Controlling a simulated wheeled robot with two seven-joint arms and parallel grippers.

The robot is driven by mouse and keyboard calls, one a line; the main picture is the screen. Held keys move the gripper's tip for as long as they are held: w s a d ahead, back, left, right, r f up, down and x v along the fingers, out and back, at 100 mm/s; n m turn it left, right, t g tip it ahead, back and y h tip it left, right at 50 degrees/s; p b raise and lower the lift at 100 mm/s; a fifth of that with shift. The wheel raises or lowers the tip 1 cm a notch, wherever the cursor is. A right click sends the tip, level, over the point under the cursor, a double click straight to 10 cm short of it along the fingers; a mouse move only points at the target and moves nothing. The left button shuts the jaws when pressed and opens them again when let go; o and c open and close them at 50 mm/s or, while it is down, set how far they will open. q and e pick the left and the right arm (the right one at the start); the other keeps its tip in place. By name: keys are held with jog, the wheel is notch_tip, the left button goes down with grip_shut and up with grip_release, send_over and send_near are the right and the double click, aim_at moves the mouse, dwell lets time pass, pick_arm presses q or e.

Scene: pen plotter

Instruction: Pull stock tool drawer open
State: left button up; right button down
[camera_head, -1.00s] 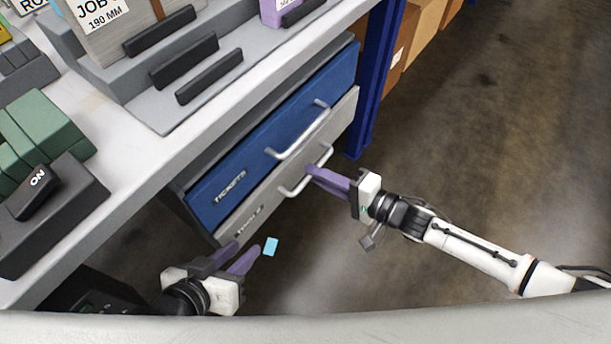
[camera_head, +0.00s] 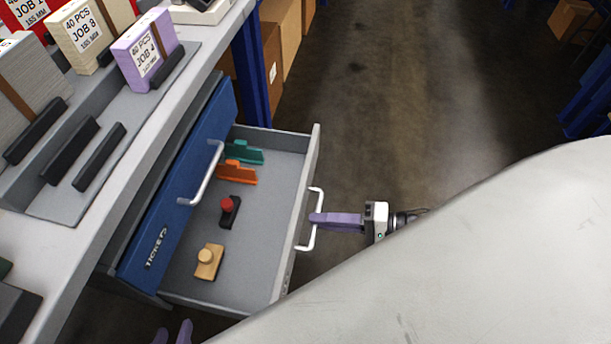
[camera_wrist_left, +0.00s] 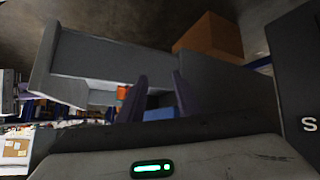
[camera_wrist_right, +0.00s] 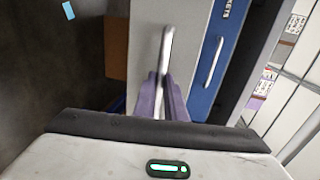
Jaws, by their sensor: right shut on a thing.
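The grey tool drawer (camera_head: 272,178) stands pulled well out below the blue tickets drawer (camera_head: 172,215). Its silver handle (camera_head: 313,222) is on the front panel. My right gripper (camera_head: 318,219) is shut on this handle; the right wrist view shows the purple fingers (camera_wrist_right: 162,98) closed around the handle bar (camera_wrist_right: 166,50). Inside the drawer lie a green tool (camera_head: 245,153), an orange tool (camera_head: 238,173), a black piece with a red knob (camera_head: 229,210) and a tan wooden block (camera_head: 208,262). My left gripper (camera_head: 174,332) is open at the bottom edge, apart from the drawer.
The white worktop (camera_head: 85,235) above carries a grey rack with job card stacks, including a purple one (camera_head: 148,48). A blue post (camera_head: 258,80) and cardboard boxes (camera_head: 283,35) stand behind the drawer. The floor to the right is mostly clear.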

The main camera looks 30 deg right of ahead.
jog(key=shift+s+d, duration=0.35)
jog(key=shift+d, duration=0.1)
jog(key=c, duration=1.8)
grip_release()
pick_arm(q)
jog(key=shift+s+a+r+p, duration=0.1)
jog(key=shift+p, duration=0.5)
pick_arm(e)
jog(key=v, duration=1)
jog(key=shift+s+d, duration=0.1)
